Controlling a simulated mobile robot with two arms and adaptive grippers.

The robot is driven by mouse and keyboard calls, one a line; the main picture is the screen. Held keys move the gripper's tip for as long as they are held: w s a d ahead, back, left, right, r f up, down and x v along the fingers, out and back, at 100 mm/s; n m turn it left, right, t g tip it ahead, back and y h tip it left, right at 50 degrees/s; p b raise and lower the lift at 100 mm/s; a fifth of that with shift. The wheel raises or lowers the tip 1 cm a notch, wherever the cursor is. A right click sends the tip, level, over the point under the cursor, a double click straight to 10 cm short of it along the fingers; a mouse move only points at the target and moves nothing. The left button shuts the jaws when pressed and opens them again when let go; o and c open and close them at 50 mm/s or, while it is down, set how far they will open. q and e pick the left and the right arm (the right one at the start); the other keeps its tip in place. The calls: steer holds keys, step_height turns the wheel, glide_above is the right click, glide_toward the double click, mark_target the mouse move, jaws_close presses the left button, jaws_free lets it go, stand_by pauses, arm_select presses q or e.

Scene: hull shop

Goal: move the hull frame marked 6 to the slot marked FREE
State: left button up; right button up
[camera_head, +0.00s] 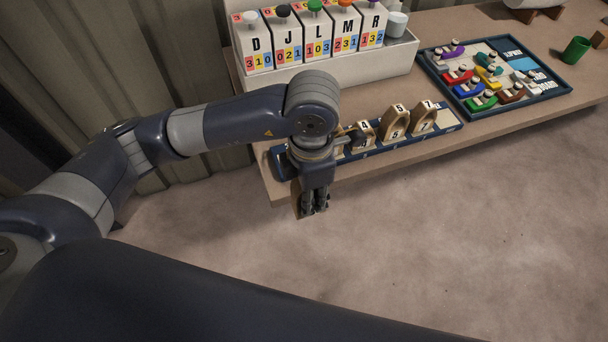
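A long blue rack (447,122) lies along the bench's front edge and holds upright, arch-shaped wooden hull frames. I can read a frame marked 4 (364,143), one marked 5 (395,127) and one marked 7 (424,121). My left arm and gripper hide much of the rack's left part. I cannot make out a frame marked 6 or the FREE label. My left gripper (315,208) points down at the bench's front left, fingers close together. My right gripper is not in view.
A white holder (330,80) with lettered boxes D, J, L, M, R stands behind the rack. A blue-rimmed tray (552,95) of coloured pieces lies to the right, near a green cup (575,50). The floor (440,240) before the bench is clear.

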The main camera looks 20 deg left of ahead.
arm_select(q)
steer(key=shift+s+d, duration=0.15)
steer(key=shift+s, duration=0.15)
steer(key=shift+r+p, duration=1.8)
steer(key=shift+r, duration=1.8)
